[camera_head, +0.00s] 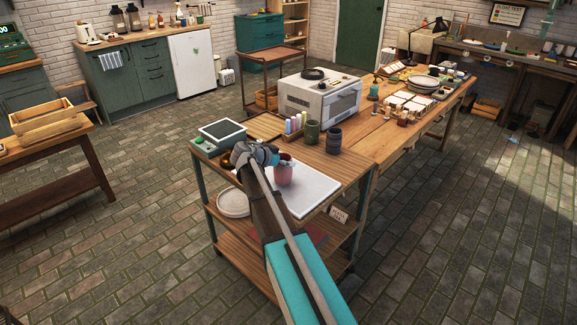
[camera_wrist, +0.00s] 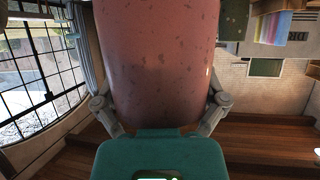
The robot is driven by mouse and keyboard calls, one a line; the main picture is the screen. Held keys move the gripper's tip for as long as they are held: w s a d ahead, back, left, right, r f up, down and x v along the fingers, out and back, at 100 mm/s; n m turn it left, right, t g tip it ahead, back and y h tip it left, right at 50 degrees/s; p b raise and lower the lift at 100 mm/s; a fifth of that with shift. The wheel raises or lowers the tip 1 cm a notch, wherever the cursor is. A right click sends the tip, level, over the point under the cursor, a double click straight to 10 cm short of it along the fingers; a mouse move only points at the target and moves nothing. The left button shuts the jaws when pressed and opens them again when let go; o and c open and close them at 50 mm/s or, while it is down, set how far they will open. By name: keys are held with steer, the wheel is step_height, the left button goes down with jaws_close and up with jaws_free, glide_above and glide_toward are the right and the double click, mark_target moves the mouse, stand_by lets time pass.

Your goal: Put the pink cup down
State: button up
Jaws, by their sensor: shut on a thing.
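The pink cup (camera_head: 284,171) is upright at the white board (camera_head: 312,189) on the near end of the wooden cart top. My gripper (camera_head: 268,156) is shut on the cup's side. In the wrist view the speckled pink cup (camera_wrist: 158,65) fills the middle, with a grey finger of my gripper (camera_wrist: 160,112) on each side. My arm covers part of the board, and I cannot tell whether the cup's base touches it.
A dark green cup (camera_head: 312,132) and a dark grey cup (camera_head: 334,140) stand behind the board. Coloured bottles (camera_head: 294,124), a scale (camera_head: 222,132) and a white oven (camera_head: 320,97) stand near them. The board's right part is clear.

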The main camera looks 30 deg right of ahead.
steer(key=shift+f, duration=0.5)
steer(key=shift+b, duration=0.3)
steer(key=o, duration=1)
steer(key=shift+c, duration=0.2)
steer(key=shift+r, duration=0.1)
steer(key=p+v, duration=0.5)
steer(key=v, duration=0.7)
